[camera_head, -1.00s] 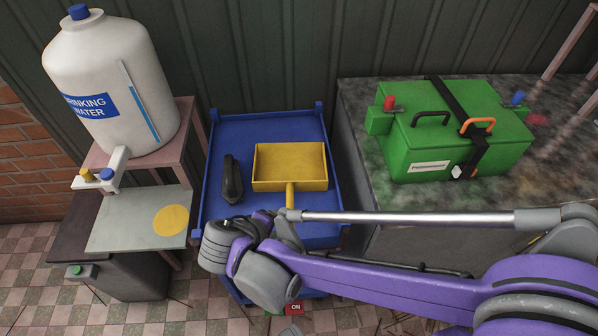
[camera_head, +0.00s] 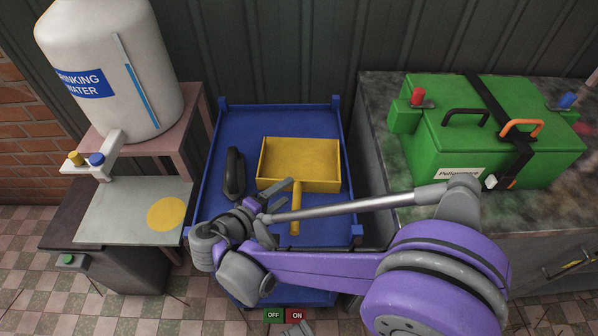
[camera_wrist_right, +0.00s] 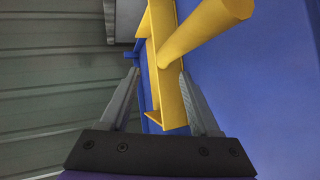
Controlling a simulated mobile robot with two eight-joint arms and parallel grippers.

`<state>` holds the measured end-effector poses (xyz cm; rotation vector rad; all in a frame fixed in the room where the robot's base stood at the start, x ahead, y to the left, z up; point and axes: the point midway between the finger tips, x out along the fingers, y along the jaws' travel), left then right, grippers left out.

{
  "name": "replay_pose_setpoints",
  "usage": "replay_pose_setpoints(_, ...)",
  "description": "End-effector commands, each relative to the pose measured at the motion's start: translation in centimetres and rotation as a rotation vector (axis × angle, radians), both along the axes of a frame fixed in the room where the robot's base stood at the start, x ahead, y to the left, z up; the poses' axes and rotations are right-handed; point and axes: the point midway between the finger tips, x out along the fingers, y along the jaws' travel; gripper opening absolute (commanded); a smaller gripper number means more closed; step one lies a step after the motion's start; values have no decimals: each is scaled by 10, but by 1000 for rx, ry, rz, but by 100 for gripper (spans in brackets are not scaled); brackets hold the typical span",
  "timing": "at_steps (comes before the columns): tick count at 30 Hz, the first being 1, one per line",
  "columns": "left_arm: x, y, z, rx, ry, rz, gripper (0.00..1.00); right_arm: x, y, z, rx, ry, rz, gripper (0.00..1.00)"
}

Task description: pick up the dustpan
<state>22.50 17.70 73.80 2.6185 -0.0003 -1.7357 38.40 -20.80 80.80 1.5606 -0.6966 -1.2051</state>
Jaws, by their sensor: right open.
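The yellow dustpan (camera_head: 300,160) lies in the blue tray (camera_head: 232,122), its handle (camera_head: 296,208) pointing towards me. My right gripper (camera_head: 279,209) is open, just left of the handle, with one finger reaching up by the pan's near edge. In the right wrist view, the open jaws (camera_wrist_right: 162,88) have the pan's yellow wall (camera_wrist_right: 168,65) showing between their fingers, and the handle rises at upper right. I see no grip on the dustpan, and cannot tell whether a finger touches it.
A black brush-like object (camera_head: 234,173) lies left of the dustpan in the tray. A white water tank (camera_head: 118,60) stands on the left. A green case (camera_head: 470,140) sits on the right counter. The tray's raised rim and corner posts surround the dustpan.

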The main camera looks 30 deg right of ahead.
Motion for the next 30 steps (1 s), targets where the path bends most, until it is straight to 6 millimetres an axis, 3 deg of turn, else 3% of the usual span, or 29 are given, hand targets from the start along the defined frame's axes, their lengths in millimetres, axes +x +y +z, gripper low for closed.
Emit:
replay_pose_setpoints(7, 1, 0, -12, 0, 4, 0, 50, 9, -33, -17, 0, 0, -4, 63)
replay_pose_setpoints(17, 1, 0, -13, 0, 4, 0, 50, 12, -37, -18, 1, 0, 0, 61)
replay_pose_setpoints(27, 1, 0, -13, 0, 4, 0, 50, 12, -37, -18, 1, 1, -1, 0)
replay_pose_setpoints(30, 1, 0, -13, 0, 4, 0, 50, 12, -37, -18, 1, 1, -1, 0)
